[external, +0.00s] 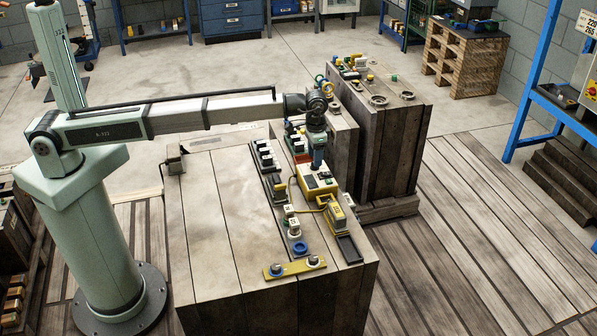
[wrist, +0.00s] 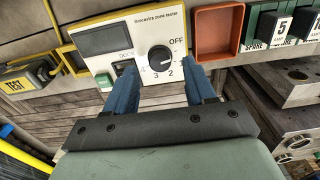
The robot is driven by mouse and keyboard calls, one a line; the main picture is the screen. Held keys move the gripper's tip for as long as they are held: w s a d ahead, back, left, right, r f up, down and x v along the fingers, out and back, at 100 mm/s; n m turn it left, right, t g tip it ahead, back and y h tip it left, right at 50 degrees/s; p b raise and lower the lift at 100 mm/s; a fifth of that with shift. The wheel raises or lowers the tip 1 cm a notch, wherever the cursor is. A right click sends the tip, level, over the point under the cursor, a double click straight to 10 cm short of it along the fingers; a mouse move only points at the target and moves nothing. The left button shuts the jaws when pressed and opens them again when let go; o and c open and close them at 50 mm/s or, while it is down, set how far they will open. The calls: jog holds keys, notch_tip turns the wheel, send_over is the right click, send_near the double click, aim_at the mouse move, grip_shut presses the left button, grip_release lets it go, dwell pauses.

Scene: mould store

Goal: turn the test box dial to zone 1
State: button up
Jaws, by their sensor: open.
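The test box (external: 316,182) is a yellow and cream box on the wooden block top. In the wrist view its cream face (wrist: 105,62) carries a dark display and a round black dial (wrist: 160,57). Labels OFF, 1, 2, 3 and 4 ring the dial, with OFF at upper right. A light mark shows on the dial's lower right, but I cannot tell exactly which label it points at. My gripper (wrist: 160,76) is open, its two blue fingers either side of the dial's lower part and apart from it. In the external view my gripper (external: 318,152) is just above the box.
A yellow TEST piece (wrist: 22,84) with a yellow cable lies left of the box. Several small parts and a blue ring (external: 299,249) stand nearby.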

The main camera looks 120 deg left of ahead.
jog(key=shift+f, duration=1.15)
grip_shut()
